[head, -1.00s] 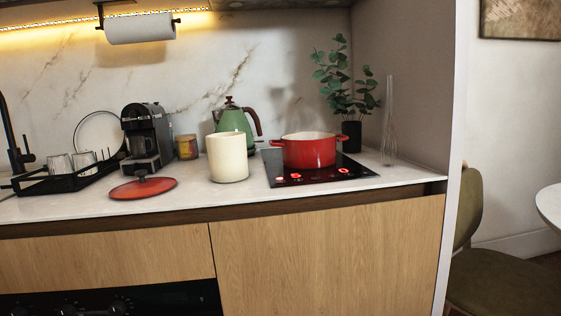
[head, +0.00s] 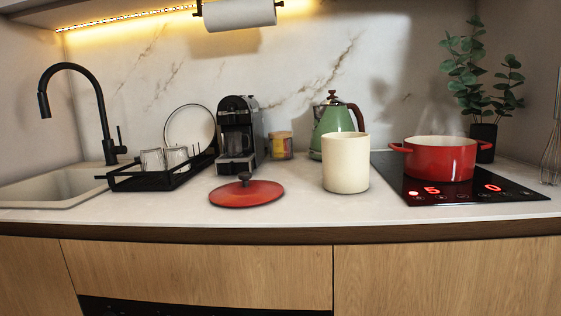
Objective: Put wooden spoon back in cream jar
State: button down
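The cream jar (head: 346,165) stands upright on the white counter, left of the hob, and no spoon shows above its rim. Its inside is hidden from this angle. I cannot see a wooden spoon anywhere in the head view. My gripper is not in view.
A red pot (head: 441,160) sits on the black hob (head: 470,196). A red lid (head: 246,194) lies on the counter left of the jar. Behind stand a green kettle (head: 333,121), a coffee machine (head: 238,132) and a small jar (head: 280,146). A dish rack (head: 143,182) and sink (head: 50,187) are left.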

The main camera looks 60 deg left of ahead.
aim_at(353, 183)
jog(key=u, duration=0.55)
jog(key=i, duration=0.7)
jog(key=u, duration=0.15)
